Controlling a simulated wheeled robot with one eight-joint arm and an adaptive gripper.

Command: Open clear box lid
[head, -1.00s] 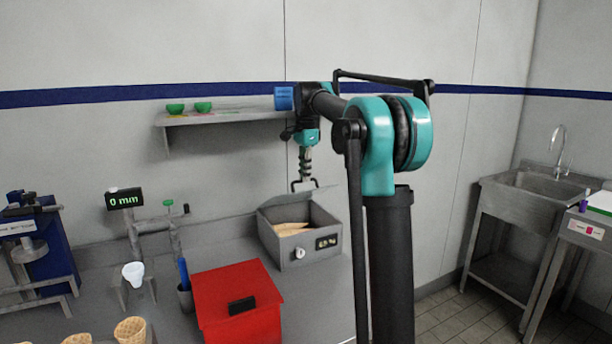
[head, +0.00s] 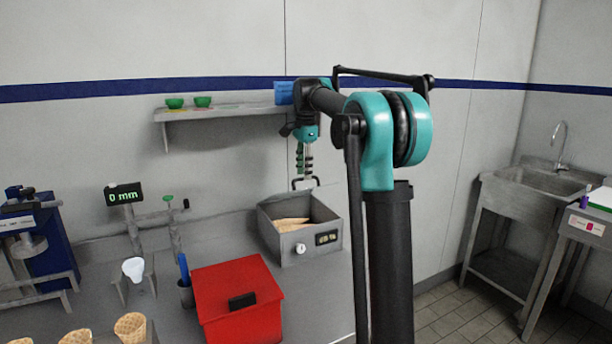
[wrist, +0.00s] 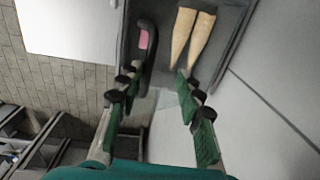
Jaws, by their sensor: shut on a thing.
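The clear box is a grey open-topped bin (head: 322,241) on the counter, with a small display and a round knob on its front. Light-brown cones (head: 291,224) lie inside; two show in the wrist view (wrist: 197,40). The see-through lid is hard to make out, and its exact angle cannot be told. Its dark bar handle (head: 304,187) stands above the box's back edge and shows as a black curved bar in the wrist view (wrist: 147,62). My gripper (head: 304,174) points down at the handle and is shut on it. Its green-padded fingers (wrist: 158,82) stand apart around it.
A red lidded box (head: 235,290) stands front left of the grey box. A wall shelf (head: 220,113) with green bowls is behind, left of my gripper. A stand with a display (head: 124,194) and waffle cones (head: 130,326) are further left. A sink (head: 535,185) is right.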

